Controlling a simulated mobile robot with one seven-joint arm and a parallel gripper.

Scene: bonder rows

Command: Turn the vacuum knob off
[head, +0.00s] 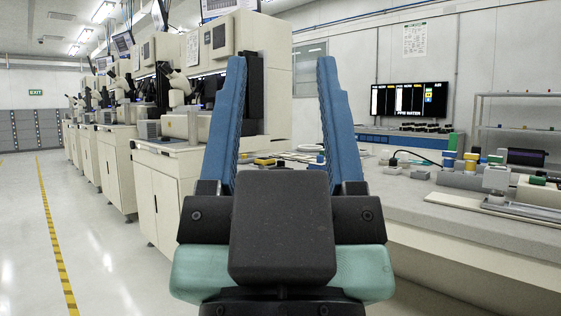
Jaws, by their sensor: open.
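My gripper (281,64) fills the middle of the head view, with its two blue stepped fingers pointing up and well apart. Nothing is held between them. I cannot make out a vacuum knob for sure in this view. Small fittings with yellow, blue and green parts (470,160) sit on the bench at the right, too small to tell apart. The gripper looks apart from everything around it, and its body hides part of the bench behind.
Cream bonder machines with microscopes (180,90) stand in a row at the left. A grey bench (440,215) runs along the right. A wall screen (409,101) hangs behind it. The floor aisle (100,230) with a yellow-black line is clear.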

